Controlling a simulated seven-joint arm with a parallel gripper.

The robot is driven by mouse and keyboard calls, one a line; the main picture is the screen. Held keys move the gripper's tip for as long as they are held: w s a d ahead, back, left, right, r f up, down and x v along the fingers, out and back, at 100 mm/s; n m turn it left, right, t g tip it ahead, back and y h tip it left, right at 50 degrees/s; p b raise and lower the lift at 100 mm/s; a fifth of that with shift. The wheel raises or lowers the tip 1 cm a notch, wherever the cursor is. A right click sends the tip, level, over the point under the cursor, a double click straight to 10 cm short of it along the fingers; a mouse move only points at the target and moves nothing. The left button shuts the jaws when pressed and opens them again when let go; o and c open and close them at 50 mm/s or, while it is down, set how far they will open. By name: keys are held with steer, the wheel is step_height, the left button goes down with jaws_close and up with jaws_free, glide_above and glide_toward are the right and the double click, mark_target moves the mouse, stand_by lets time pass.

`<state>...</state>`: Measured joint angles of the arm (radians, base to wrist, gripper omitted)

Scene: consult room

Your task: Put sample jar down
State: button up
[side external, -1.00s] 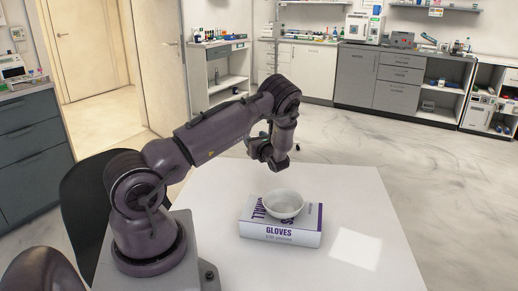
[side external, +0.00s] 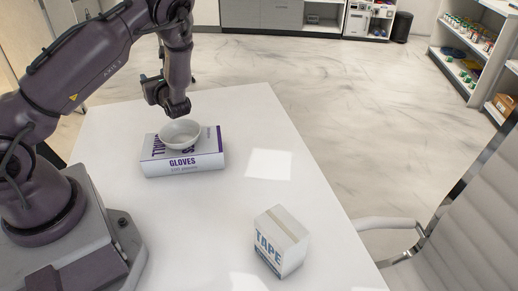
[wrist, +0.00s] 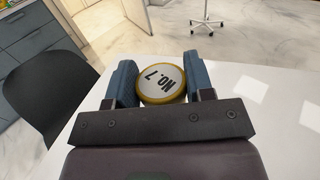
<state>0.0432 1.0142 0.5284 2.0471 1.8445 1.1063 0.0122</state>
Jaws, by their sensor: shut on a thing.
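The sample jar (wrist: 161,84) shows in the wrist view as a round pale lid with a yellow rim, marked "NO. 7". It sits between the two blue fingers of my gripper (wrist: 160,70), which is shut on it. The jar's body is hidden below the lid. In the side view my gripper (side external: 166,95) is just beyond the bowl at the table's far side. I cannot make out the jar there, nor its height above the table.
A white bowl (side external: 180,133) rests on a glove box (side external: 197,162) close to my gripper. A tape box (side external: 281,241) stands nearer the front. The white table (side external: 225,215) is clear between them. A pale chair (side external: 450,235) is at the right.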

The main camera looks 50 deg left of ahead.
steer(key=w+d+m+t+h, duration=0.2)
steer(key=d+m+t+h, duration=0.3)
steer(key=d, duration=0.8)
steer(key=w+d+m+t+h, duration=0.2)
steer(key=d+m+t+h, duration=0.3)
steer(key=d+t, duration=0.5)
steer(key=d+m, duration=0.2)
steer(key=d, duration=0.2)
steer(key=shift+w, duration=0.15)
steer(key=shift+w+d+r+m+t+h, duration=0.15)
steer(key=shift+m+t+h, duration=0.15)
steer(key=shift+m+h, duration=0.15)
steer(key=w+f, duration=0.3)
steer(key=w, duration=0.1)
steer(key=w+a+f, duration=0.1)
steer(key=w+f, duration=0.2)
steer(key=w, duration=0.1)
steer(key=w+f, duration=0.3)
steer(key=w, duration=0.2)
steer(key=shift+w+a+f, duration=0.1)
steer(key=shift+a+f, duration=0.05)
steer(key=shift+w+f, duration=0.15)
steer(key=shift+f, duration=0.75)
steer(key=shift+w+f, duration=0.1)
steer(key=shift+f, duration=0.8)
steer(key=shift+f, duration=0.1)
